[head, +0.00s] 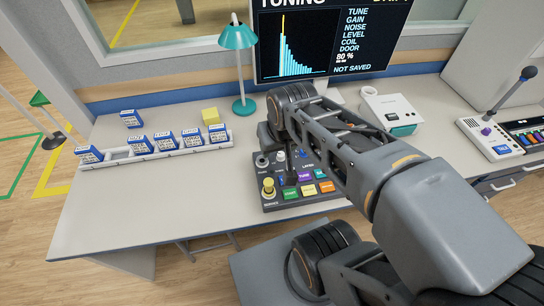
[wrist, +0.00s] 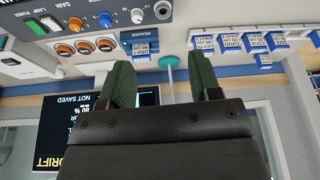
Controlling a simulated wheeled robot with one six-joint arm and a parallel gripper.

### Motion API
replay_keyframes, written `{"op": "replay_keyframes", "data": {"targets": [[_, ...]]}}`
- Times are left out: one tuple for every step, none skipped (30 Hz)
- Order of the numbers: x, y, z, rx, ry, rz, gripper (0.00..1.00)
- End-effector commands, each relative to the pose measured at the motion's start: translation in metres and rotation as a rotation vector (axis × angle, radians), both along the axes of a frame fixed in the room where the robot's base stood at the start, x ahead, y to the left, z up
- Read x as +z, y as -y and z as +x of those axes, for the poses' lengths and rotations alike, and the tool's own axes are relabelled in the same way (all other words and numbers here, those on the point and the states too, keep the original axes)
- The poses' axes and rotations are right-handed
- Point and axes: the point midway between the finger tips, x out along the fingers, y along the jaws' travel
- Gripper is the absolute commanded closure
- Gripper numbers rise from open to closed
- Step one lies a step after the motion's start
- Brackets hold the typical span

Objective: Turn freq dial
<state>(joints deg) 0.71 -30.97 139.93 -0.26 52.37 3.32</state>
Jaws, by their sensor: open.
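The control panel (head: 268,206) lies on the desk. I cannot read which dial is marked freq. My gripper (wrist: 162,80) is open, its green fingers apart with nothing held between them. In the head view, my arm hides part of the panel.
The monitor (head: 320,40) stands behind the panel. A teal lamp (head: 240,70) and a card rack (head: 150,155) are at the left. A white box (head: 392,108) and a microphone console (head: 490,140) are at the right. The front left desk is bare.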

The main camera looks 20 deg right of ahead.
Motion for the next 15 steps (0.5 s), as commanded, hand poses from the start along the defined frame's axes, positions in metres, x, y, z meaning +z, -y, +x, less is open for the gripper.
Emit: {"op": "replay_keyframes", "data": {"targets": [[-0.008, 0.004, 0.012, -0.046, -0.028, 0.010, 0.42], [-0.011, 0.007, 0.020, -0.084, -0.045, 0.019, 0.42], [-0.015, 0.013, 0.031, -0.138, -0.068, 0.031, 0.42], [-0.020, 0.017, 0.040, -0.180, -0.086, 0.040, 0.42], [-0.024, 0.022, 0.049, -0.224, -0.104, 0.049, 0.42], [-0.031, 0.029, 0.061, -0.279, -0.128, 0.060, 0.42], [-0.036, 0.034, 0.069, -0.320, -0.145, 0.068, 0.42], [-0.042, 0.038, 0.078, -0.359, -0.162, 0.075, 0.42], [-0.050, 0.044, 0.088, -0.410, -0.182, 0.084, 0.42], [-0.056, 0.048, 0.096, -0.447, -0.198, 0.090, 0.42], [-0.062, 0.053, 0.103, -0.482, -0.212, 0.096, 0.42], [-0.070, 0.059, 0.111, -0.526, -0.230, 0.103, 0.42], [-0.076, 0.062, 0.117, -0.556, -0.241, 0.107, 0.42], [-0.082, 0.066, 0.122, -0.582, -0.253, 0.111, 0.42], [-0.088, 0.071, 0.128, -0.616, -0.266, 0.116, 0.42]]}}
